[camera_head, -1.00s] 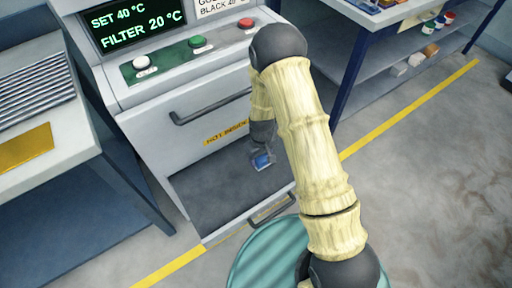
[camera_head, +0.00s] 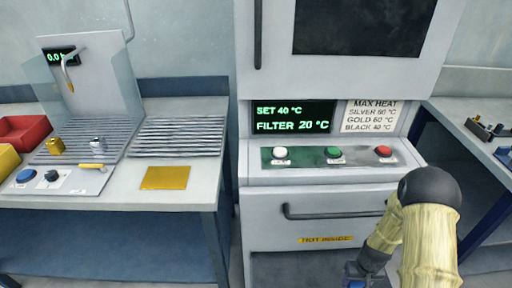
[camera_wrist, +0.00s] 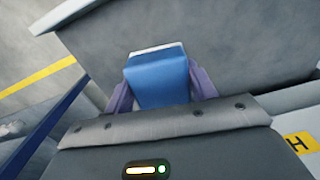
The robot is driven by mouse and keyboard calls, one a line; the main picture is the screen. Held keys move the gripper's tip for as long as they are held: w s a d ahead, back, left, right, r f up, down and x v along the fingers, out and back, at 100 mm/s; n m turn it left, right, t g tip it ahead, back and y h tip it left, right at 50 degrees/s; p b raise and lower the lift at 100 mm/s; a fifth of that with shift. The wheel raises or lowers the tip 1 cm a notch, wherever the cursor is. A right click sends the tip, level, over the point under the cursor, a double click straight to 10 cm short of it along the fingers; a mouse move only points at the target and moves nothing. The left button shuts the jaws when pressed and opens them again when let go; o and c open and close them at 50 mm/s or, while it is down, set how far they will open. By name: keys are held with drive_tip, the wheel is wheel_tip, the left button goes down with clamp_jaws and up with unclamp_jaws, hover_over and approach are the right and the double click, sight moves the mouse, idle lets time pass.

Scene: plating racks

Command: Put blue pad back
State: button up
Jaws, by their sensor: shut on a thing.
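The blue pad (camera_wrist: 158,80), with a pale edge along its far side, is between the two purple fingers of my gripper (camera_wrist: 162,92) in the wrist view. My gripper is shut on it. In the head view my gripper (camera_head: 358,274) is at the bottom edge, in front of the lower part of the oven-like machine (camera_head: 300,232), with only a little of the blue pad (camera_head: 355,284) showing. The area below the machine's handle is mostly cut off there. A grey panel lies behind the pad in the wrist view.
The machine has a display (camera_head: 293,115), white, green and red buttons, and a drawer handle (camera_head: 335,212). Left is a bench with a ribbed rack (camera_head: 178,137), a gold mat (camera_head: 166,178), a red bin (camera_head: 24,131) and a yellow bin (camera_head: 7,160). Another table (camera_head: 462,130) stands right.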

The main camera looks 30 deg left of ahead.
drive_tip(key=s+d+r+m+p, duration=0.2)
drive_tip(key=d+r+m+p, duration=0.3)
drive_tip(key=d+p, duration=0.4)
drive_tip(key=p, duration=0.5)
drive_tip(key=shift+s+p, duration=0.35)
drive_tip(key=shift+s, duration=0.05)
drive_tip(key=shift+r, duration=0.1)
